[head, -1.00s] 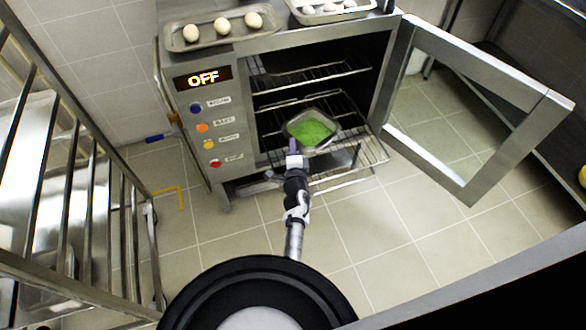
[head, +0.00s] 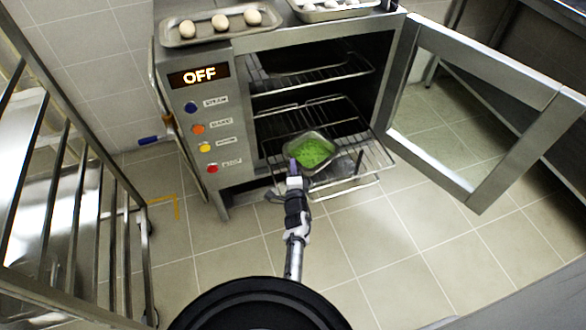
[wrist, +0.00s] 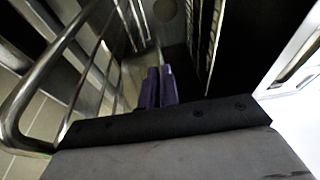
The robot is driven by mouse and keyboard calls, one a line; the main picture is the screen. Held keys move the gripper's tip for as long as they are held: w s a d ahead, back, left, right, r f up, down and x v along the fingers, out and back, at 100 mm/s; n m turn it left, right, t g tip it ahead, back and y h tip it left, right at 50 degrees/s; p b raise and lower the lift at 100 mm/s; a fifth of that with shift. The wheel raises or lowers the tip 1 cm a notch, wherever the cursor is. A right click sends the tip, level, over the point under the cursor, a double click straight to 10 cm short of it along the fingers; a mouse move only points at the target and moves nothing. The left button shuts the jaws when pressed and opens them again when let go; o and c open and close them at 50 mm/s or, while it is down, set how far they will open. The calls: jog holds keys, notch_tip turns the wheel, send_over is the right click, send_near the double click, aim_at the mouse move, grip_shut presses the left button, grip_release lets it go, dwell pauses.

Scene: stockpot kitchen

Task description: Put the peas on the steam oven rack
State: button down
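The peas are a bright green heap (head: 313,153) in a small metal tray (head: 324,138), at the lower, pulled-out steam oven rack (head: 372,160) in the head view. I cannot tell whether the tray rests on the wires or hangs just above them. My gripper (head: 293,166) is at the tray's near left edge, and its purple fingers appear closed on the rim. In the wrist view the fingers (wrist: 158,88) are nearly together; the peas cannot be made out there. The steam oven (head: 215,130) reads OFF.
The oven door (head: 478,182) stands wide open on the right. Trays of eggs (head: 208,32) and other pale items (head: 330,10) sit on top. A metal trolley (head: 60,220) stands left. The floor between is clear.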

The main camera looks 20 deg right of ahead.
jog(key=shift+r, duration=0.15)
jog(key=c, duration=1.6)
grip_release()
jog(key=shift+f, duration=0.25)
jog(key=shift+c, duration=0.2)
jog(key=shift+r, duration=0.2)
jog(key=p+v, duration=0.1)
jog(key=v, duration=1.1)
jog(key=shift+p, duration=0.4)
